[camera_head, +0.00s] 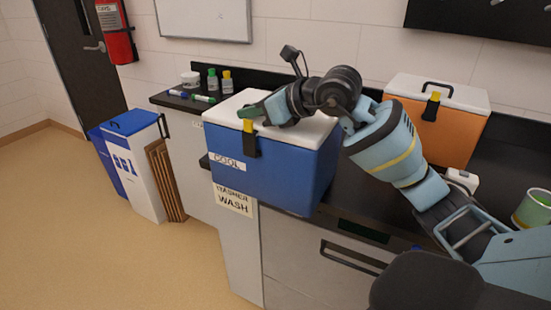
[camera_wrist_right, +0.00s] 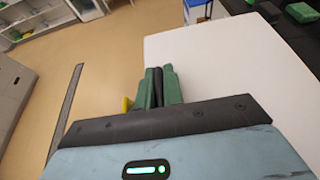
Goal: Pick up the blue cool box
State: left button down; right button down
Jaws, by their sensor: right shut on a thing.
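The blue cool box (camera_head: 275,172) has a white lid, a black front latch with a yellow tab, and a label reading "COOL". It is at the counter's front, hiding part of the counter edge; I cannot tell whether its base touches the counter. My right gripper (camera_head: 262,110) is over its lid, with green fingers. In the right wrist view, the fingers (camera_wrist_right: 157,88) are shut on the box's black handle, beside the white lid (camera_wrist_right: 225,65). The handle is mostly hidden in the head view. My left gripper is not in view.
An orange cool box (camera_head: 440,125) stands behind my right arm. Small bottles (camera_head: 219,80), a white jar (camera_head: 190,79) and pens (camera_head: 204,98) are at the counter's left. A blue-and-white bin (camera_head: 135,165) stands on the floor, left; open floor lies in front.

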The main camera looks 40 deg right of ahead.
dwell(0.8)
jog(key=shift+r, duration=0.3)
jog(key=shift+d+r, duration=0.1)
jog(key=shift+r, duration=1.75)
jog(key=s+a+r, duration=0.1)
jog(key=s+a, duration=0.8)
jog(key=a, duration=0.4)
jog(key=shift+s+a, duration=0.1)
jog(key=shift+a, duration=0.05)
